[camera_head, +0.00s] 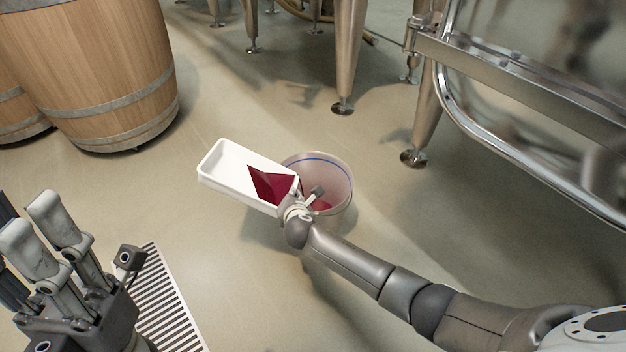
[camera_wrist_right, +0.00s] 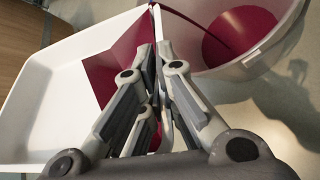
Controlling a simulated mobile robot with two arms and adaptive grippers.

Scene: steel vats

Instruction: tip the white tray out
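The white tray (camera_head: 227,170) is held tilted, its right end low and over the left rim of a pale, translucent bucket (camera_head: 337,172). Dark red liquid (camera_head: 268,184) lies in the tray's low end. In the right wrist view a red stream (camera_wrist_right: 205,25) runs from the tray's corner into the bucket, where red liquid (camera_wrist_right: 240,38) has pooled. My right gripper (camera_wrist_right: 155,52) is shut on the tray's rim near that corner. My left gripper (camera_head: 36,232) is away from the tray, at the lower left; its finger gap is unclear from this angle.
Wooden barrels (camera_head: 95,65) stand at the upper left. Steel vat legs (camera_head: 347,60) stand at the back and right, with a large steel vat (camera_head: 540,90) at the upper right. A striped floor grate (camera_head: 168,305) lies near my left gripper. The floor around the bucket is clear.

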